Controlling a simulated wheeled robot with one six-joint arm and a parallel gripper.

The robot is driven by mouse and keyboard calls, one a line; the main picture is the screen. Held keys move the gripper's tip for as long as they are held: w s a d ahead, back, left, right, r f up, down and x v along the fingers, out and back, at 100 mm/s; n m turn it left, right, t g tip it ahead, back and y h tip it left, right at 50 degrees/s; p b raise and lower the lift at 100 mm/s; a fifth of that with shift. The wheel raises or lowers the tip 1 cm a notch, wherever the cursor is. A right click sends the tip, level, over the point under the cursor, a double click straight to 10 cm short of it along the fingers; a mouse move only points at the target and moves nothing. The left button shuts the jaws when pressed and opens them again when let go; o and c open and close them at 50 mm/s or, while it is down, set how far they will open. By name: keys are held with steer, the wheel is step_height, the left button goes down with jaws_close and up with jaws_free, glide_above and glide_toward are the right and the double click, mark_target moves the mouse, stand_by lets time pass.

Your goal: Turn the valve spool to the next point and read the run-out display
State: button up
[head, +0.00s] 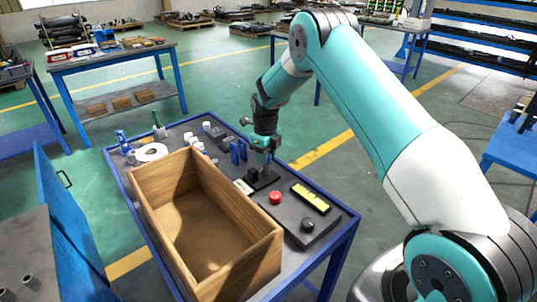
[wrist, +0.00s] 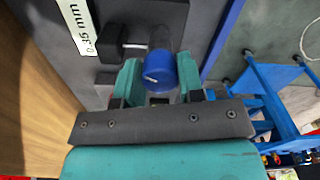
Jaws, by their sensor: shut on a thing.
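The valve spool (wrist: 161,68) shows in the wrist view as a dark rod with a blue end that bears a short white mark. My gripper (wrist: 158,84) has a green finger on each side of the blue end and is shut on it. The spool sits at a black stand (wrist: 112,40). Beside it the white run-out display (wrist: 81,22) lies sideways and appears to read 0.35 mm. In the head view my gripper (head: 264,157) is low over the black stand (head: 262,179), with the small white display (head: 243,187) in front. The spool is mostly hidden there.
An open wooden box (head: 205,222) fills the near left of the blue-edged table (head: 330,240). A panel with a red button (head: 275,197), a yellow strip (head: 311,198) and a black knob (head: 307,224) lies to the right. Blue upright pieces (head: 238,150) and a white roll (head: 151,152) stand left.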

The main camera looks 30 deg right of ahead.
steer(key=shift+w+r, duration=0.2)
steer(key=shift+w, duration=0.05)
steer(key=o, duration=0.9)
steer(key=shift+s, duration=0.1)
steer(key=shift+f, duration=0.15)
step_height(320, 180, up, 18)
steer(key=shift+s+f+b, duration=0.1)
steer(key=shift+f+b, duration=0.15)
steer(key=shift+b, duration=0.5)
